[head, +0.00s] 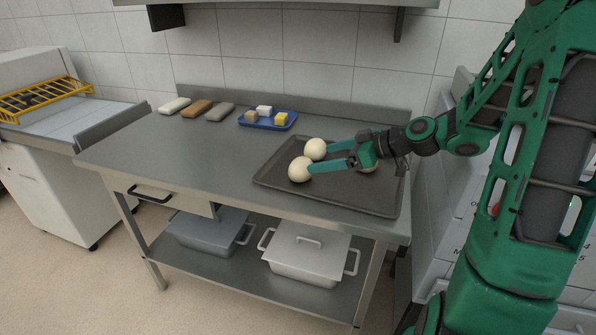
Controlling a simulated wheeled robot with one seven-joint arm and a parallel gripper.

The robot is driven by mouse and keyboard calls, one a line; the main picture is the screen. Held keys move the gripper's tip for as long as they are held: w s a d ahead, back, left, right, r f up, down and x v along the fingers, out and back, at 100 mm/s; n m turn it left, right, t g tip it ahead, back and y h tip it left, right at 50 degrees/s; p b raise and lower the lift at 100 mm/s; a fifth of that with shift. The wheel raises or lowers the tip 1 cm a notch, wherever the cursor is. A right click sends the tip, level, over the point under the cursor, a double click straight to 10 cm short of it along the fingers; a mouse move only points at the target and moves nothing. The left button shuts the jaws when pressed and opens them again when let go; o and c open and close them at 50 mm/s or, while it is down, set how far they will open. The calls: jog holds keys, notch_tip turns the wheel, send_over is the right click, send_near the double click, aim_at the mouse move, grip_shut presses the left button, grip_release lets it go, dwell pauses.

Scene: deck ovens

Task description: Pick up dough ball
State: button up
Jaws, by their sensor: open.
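Two pale dough balls lie on the left part of a dark baking tray (335,192) on the steel table. The front dough ball (299,170) and the back dough ball (315,149) sit close together. One fingertip is at the front ball and the other is near the back ball. I cannot tell whether they touch.
A blue tray (268,125) with small blocks stands behind the baking tray. Several loaf-shaped pieces (197,108) lie at the back left. A shelf below holds lidded pans (305,255). The table's left front (170,160) is clear. A wall shelf hangs above.

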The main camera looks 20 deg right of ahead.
aim_at(304, 166)
jog(key=x, duration=0.4)
jog(key=shift+a+f, duration=0.15)
jog(key=shift+a, duration=0.05)
jog(key=x, duration=0.2)
jog(key=f+x, duration=0.1)
jog(key=x, duration=0.1)
jog(key=shift+w+a+f, duration=0.35)
jog(key=shift+c, duration=0.6)
jog(key=c, duration=1)
